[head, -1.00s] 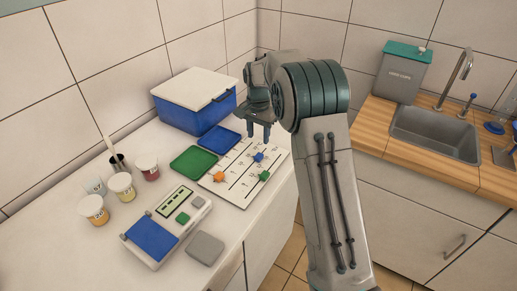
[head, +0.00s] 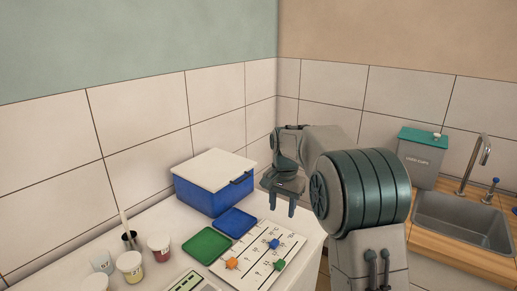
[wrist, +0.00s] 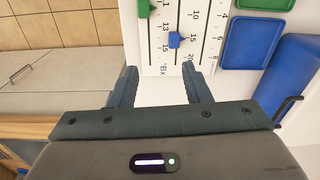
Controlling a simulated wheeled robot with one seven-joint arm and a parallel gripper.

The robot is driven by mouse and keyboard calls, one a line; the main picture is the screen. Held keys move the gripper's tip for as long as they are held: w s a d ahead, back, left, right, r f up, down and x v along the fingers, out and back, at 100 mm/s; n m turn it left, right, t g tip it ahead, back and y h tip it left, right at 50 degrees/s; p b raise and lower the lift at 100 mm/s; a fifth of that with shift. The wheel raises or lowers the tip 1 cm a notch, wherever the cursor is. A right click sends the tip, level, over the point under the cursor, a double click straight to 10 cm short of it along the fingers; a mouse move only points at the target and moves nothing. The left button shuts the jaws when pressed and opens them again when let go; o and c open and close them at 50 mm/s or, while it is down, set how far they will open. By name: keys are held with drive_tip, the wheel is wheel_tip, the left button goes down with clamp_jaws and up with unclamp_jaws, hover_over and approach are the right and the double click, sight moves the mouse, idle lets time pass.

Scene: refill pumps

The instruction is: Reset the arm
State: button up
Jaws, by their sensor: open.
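My gripper (head: 282,204) is open and empty. In the head view it hangs with its fingers pointing down, above the far right end of the white counter (head: 172,224). It also shows in the wrist view (wrist: 160,82), its two dark fingers apart with nothing between them. Beyond the fingertips lies the white slider board (head: 292,247), which has black scales and orange, blue and green sliders. In the wrist view, the blue slider (wrist: 175,40) lies just beyond the fingertips.
A blue box with a white lid (head: 214,174) stands against the wall. Green (head: 206,245) and blue (head: 237,222) trays lie beside the board. Several cups (head: 130,266) stand at the left. The sink (head: 452,220) and a grey bin (head: 421,160) are at the right.

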drive_tip(key=s+d+r+n+t, duration=0.1)
drive_tip(key=s+d+r+n, duration=0.15)
drive_tip(key=s, duration=0.65)
drive_tip(key=s+d+r+n+t, duration=0.1)
drive_tip(key=s+d+r, duration=0.15)
drive_tip(key=s, duration=0.55)
drive_tip(key=s+d+f+n+t, duration=0.1)
drive_tip(key=s+f+n, duration=0.2)
drive_tip(key=s, duration=1.2)
drive_tip(key=shift+d+f, duration=0.2)
drive_tip(key=shift+f, duration=0.15)
